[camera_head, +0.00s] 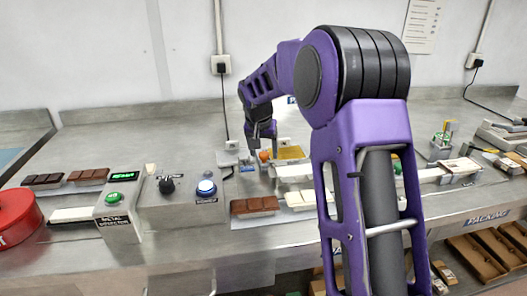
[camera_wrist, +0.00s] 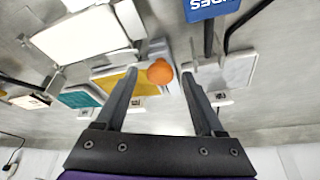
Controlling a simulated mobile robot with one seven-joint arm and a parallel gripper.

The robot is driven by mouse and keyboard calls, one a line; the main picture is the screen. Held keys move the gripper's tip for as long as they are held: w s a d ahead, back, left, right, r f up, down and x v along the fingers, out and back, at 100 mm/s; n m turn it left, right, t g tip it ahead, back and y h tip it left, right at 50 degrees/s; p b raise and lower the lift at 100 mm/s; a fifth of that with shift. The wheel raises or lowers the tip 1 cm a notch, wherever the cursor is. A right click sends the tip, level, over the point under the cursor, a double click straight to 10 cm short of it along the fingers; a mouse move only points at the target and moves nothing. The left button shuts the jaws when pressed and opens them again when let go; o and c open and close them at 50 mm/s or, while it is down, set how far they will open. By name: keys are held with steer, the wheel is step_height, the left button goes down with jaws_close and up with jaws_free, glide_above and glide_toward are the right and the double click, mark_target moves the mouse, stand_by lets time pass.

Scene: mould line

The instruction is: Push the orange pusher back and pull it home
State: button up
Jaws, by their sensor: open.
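The orange pusher shows as a round orange knob (camera_wrist: 160,72) in the wrist view, near the middle between the tips of my fingers. In the head view the knob (camera_head: 264,155) is a small orange spot just left of a yellow-filled tray (camera_head: 290,153). My gripper (camera_wrist: 159,80) is open, one finger on each side of the knob in the wrist view, with no visible contact. I cannot tell whether the tips are level with the knob or above it. In the head view my gripper (camera_head: 261,140) points down over the knob, and the pusher's base is mostly hidden.
A grey box with a blue button (camera_head: 206,187) and black knob (camera_head: 166,186) stands left, beside the metal detector (camera_head: 114,210). Brown bars (camera_head: 254,206) lie in front. A red tin (camera_head: 17,218) is far left. The wrist view shows a teal tray (camera_wrist: 80,97) and a blue sign (camera_wrist: 209,8).

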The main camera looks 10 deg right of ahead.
jaws_close()
stand_by(1.3)
